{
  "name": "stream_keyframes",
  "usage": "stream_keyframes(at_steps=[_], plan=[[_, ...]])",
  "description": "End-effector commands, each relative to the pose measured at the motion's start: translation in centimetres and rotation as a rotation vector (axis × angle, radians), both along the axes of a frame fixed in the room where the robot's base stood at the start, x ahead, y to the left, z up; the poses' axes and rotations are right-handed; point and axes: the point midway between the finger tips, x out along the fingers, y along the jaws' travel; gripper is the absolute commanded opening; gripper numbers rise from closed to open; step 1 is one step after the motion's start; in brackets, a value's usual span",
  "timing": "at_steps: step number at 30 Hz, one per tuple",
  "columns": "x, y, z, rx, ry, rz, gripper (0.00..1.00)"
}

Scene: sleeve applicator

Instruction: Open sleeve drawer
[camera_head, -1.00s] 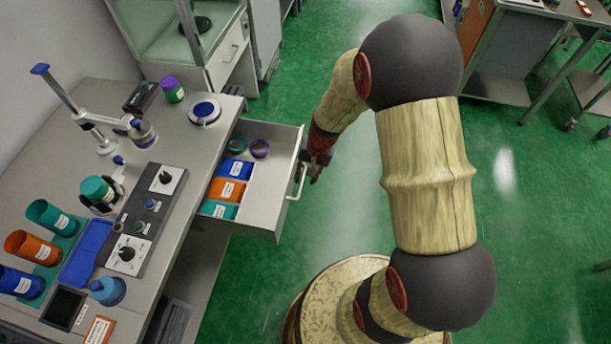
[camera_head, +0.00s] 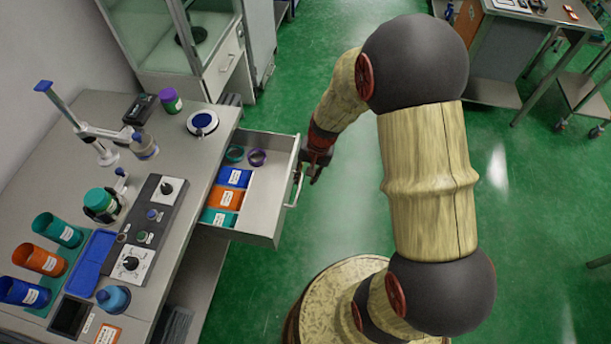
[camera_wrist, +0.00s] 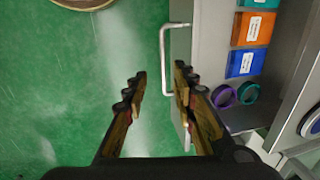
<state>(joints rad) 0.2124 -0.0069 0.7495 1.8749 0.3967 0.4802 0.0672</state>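The sleeve drawer (camera_head: 262,222) is pulled out from the right side of the workbench, with its inside in view from above. Its pale bar handle (camera_head: 296,187) is on the drawer front, and the handle (camera_wrist: 164,62) also shows in the wrist view. My gripper (camera_head: 316,174) is beside the far end of the handle. In the wrist view my gripper (camera_wrist: 160,77) has its fingers spread, with the line of the handle bar between the tips. The fingers hold nothing. I cannot tell whether either finger touches the bar.
The drawer holds blue (camera_head: 234,178), orange (camera_head: 226,196) and teal (camera_head: 219,218) labelled packs, plus a teal ring (camera_head: 235,154) and a purple ring (camera_head: 257,157). The workbench (camera_head: 190,148) carries cups and a control panel (camera_head: 145,228). Green floor (camera_head: 330,225) right of the drawer is clear.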

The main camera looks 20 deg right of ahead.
Motion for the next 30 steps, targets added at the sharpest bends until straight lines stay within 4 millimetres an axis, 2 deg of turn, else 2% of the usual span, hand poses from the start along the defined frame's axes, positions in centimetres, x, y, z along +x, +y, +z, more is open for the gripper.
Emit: stream_keyframes(at_steps=[10,14,24,30], plan=[[0.0,0.0,0.1,-0.001,-0.001,0.0,0.27],[0.1,-0.2,1.1,-0.001,-0.005,0.0,0.27],[-0.7,-1.2,7.4,-0.001,-0.005,0.0,0.27],[-1.1,-1.7,10.4,-0.001,-0.003,-0.001,0.27]])
